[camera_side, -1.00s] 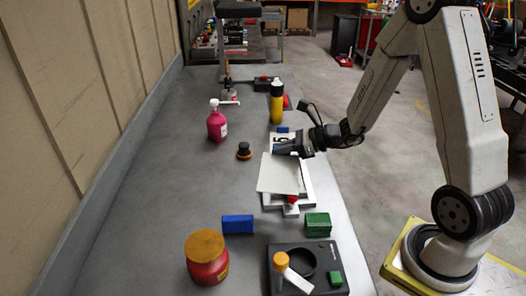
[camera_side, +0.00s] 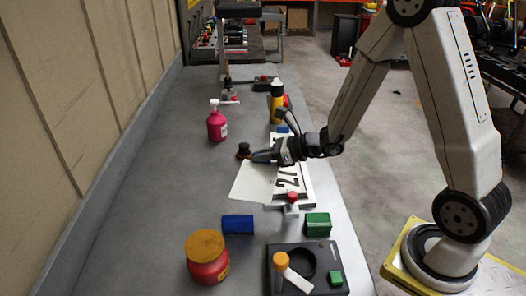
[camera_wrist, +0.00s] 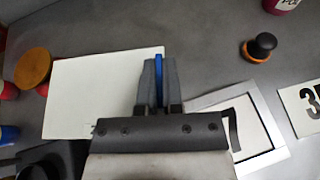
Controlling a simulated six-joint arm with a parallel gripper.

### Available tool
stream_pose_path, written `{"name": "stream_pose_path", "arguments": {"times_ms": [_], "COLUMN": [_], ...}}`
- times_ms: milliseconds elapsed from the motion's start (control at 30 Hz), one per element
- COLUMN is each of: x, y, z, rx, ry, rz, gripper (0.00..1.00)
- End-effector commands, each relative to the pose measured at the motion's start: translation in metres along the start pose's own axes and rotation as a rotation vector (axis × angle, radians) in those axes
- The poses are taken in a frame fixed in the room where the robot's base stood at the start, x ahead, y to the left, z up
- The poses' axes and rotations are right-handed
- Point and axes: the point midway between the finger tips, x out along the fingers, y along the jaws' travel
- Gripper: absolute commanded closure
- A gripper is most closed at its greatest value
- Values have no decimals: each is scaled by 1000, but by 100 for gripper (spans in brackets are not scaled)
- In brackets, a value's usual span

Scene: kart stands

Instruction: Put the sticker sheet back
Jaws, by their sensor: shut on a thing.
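The sticker sheet is a blank white sheet (camera_side: 254,182), left of the framed number plate in the side view. It also shows in the wrist view (camera_wrist: 95,95), left of my fingers. My gripper (camera_side: 262,157) is shut on its far edge. In the wrist view my gripper (camera_wrist: 158,75) has a narrow blue strip between its fingers. The number plate (camera_side: 288,178) reads 27 and lies in a light frame (camera_wrist: 275,150). The sheet's near left corner reaches over bare bench; I cannot tell how high it is held.
A black-knobbed stamp (camera_side: 243,149) stands close to my fingertips. A blue block (camera_side: 237,224), a green block (camera_side: 318,224), a red jar (camera_side: 207,265) and a black tray (camera_side: 305,255) lie nearer. A pink bottle (camera_side: 217,125) and yellow bottle (camera_side: 276,108) stand farther back. The bench's left side is clear.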

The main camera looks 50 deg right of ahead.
Motion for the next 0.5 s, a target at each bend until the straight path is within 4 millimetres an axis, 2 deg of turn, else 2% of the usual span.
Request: {"name": "stream_pose_path", "arguments": {"times_ms": [500], "x": [-3], "y": [-25], "z": [10], "rx": [-75], "ry": [-6], "rz": [183], "gripper": [100]}}
